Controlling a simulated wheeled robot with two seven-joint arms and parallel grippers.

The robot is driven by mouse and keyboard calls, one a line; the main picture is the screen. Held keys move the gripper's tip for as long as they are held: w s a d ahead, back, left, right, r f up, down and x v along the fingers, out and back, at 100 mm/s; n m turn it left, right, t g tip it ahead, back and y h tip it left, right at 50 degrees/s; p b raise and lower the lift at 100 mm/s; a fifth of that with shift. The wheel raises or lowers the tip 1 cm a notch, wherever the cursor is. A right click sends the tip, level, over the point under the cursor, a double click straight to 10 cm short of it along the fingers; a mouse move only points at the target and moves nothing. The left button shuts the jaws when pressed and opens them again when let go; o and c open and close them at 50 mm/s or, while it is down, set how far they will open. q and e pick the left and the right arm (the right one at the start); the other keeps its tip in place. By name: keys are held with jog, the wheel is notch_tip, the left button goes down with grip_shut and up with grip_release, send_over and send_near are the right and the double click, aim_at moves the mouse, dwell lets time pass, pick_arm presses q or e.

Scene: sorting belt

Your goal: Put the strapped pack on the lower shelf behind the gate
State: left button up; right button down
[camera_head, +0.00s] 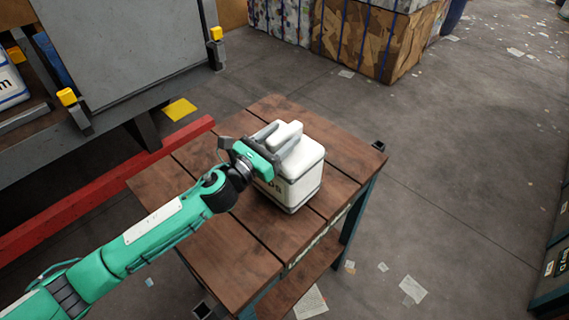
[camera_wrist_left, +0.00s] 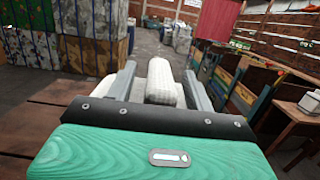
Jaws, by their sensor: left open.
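The strapped pack (camera_head: 305,178) is a white box with dark printing, a dark band near its base and a raised white top grip. It stands upright on a slatted wooden table (camera_head: 225,255). My left gripper (camera_head: 281,137) is at its top, with open fingers on either side of the grip. In the left wrist view the white grip (camera_wrist_left: 160,82) stands between the two grey fingers; contact cannot be told. The gate appears to be the large grey panel (camera_head: 130,50) at upper left, with yellow-capped posts beside it. The shelf space behind it is mostly hidden. My right gripper is out of view.
A red beam (camera_head: 105,188) runs along the floor between the grey unit and the table. A white container (camera_head: 10,82) sits at the far left. Strapped bales (camera_head: 370,40) stand at the back. The floor right of the table is mostly clear, with scattered paper.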

pick_arm(q)
grip_shut()
jog(key=shift+r, duration=0.1)
dwell(1.2)
